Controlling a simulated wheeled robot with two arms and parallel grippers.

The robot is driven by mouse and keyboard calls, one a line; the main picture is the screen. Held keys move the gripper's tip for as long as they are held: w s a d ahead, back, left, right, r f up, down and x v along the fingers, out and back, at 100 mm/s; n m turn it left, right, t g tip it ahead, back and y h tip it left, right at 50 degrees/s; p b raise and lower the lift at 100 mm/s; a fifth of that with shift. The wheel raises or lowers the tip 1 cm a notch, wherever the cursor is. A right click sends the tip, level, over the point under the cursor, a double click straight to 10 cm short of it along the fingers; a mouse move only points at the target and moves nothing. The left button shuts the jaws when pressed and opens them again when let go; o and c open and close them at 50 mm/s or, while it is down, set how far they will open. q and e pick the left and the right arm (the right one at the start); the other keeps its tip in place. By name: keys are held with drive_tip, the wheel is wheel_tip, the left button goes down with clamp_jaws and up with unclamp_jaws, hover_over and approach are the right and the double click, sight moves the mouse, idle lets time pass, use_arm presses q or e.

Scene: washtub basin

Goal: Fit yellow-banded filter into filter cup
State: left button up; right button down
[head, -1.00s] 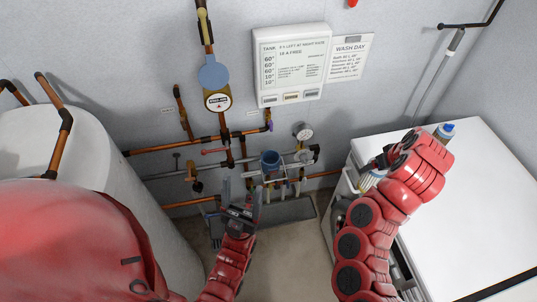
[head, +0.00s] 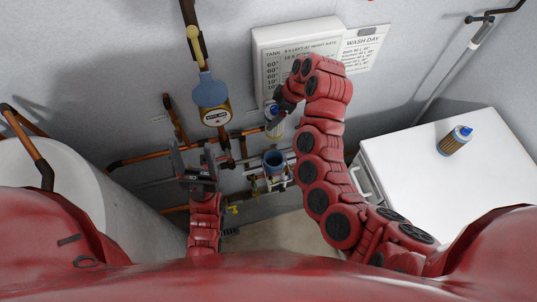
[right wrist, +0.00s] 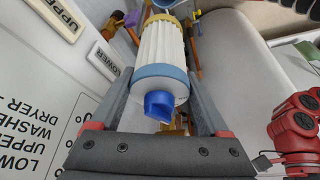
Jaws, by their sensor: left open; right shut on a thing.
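The filter (right wrist: 160,50) has white pleats, a yellow band at its far end, and a blue band and blue knob at its near end. My right gripper (right wrist: 157,95) is shut on it, one finger on each side. In the head view the filter (head: 275,122) hangs under the right gripper (head: 277,104), with its top partly hidden. The blue filter cup (head: 274,161) is open-topped, just below the filter in the picture and apart from it. In the right wrist view, part of a blue rim (right wrist: 163,3) shows beyond the filter. My left gripper (head: 194,158) is open and empty, left of the cup.
Another filter (head: 455,141), with brownish pleats and a blue top, stands on the white appliance (head: 400,160). A wall panel (head: 265,60) is behind my right arm. A white tank (head: 60,160) stands at left.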

wheel_tip(320, 180, down, 26)
drive_tip(key=b, duration=0.7)
drive_tip(key=shift+d, duration=0.1)
drive_tip(key=shift+f, duration=0.1)
drive_tip(key=shift+f, duration=0.15)
unclamp_jaws()
drive_tip(key=shift+r, duration=0.3)
